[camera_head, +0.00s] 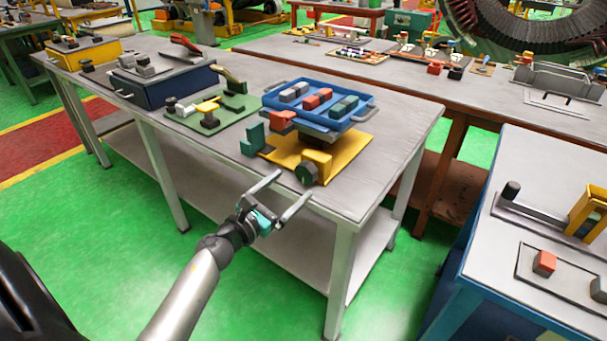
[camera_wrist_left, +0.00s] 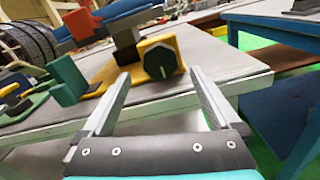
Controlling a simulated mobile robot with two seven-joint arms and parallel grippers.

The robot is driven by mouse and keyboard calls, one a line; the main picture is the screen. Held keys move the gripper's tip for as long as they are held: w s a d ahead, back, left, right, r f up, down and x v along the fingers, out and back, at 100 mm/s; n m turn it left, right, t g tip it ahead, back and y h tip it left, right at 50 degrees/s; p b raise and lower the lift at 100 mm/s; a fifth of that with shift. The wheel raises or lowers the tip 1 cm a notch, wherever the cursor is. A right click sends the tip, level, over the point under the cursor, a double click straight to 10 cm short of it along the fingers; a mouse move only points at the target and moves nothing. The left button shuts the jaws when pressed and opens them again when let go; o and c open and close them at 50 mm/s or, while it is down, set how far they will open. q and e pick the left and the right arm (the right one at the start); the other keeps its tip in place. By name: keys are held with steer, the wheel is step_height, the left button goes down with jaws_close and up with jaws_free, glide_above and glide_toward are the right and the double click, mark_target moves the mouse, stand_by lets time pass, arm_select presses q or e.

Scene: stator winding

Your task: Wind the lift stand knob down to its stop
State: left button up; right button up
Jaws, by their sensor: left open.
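The lift stand has a yellow base (camera_head: 345,150) on the front right part of the grey table, with a blue tray (camera_head: 350,113) on top holding grey, red and green blocks. Its dark round knob (camera_head: 306,174) sits on a yellow block facing the table's front edge. In the left wrist view the knob (camera_wrist_left: 160,64) has a pale mark line and lies ahead, between and beyond the fingertips. My left gripper (camera_head: 287,192) is open and empty just off the table's front edge, short of the knob. My right gripper is not in view.
A red block (camera_head: 282,119) and a green block (camera_head: 252,139) stand by the tray's left side. A green board (camera_head: 212,112) with parts lies left of the stand. A blue cabinet (camera_head: 480,285) stands at right. The floor before the table is clear.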

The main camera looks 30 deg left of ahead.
mark_target(303, 176)
arm_select(q)
steer(key=w, duration=0.5)
steer(key=shift+d, duration=0.25)
steer(key=shift+w, duration=0.55)
steer(key=c, duration=1.4)
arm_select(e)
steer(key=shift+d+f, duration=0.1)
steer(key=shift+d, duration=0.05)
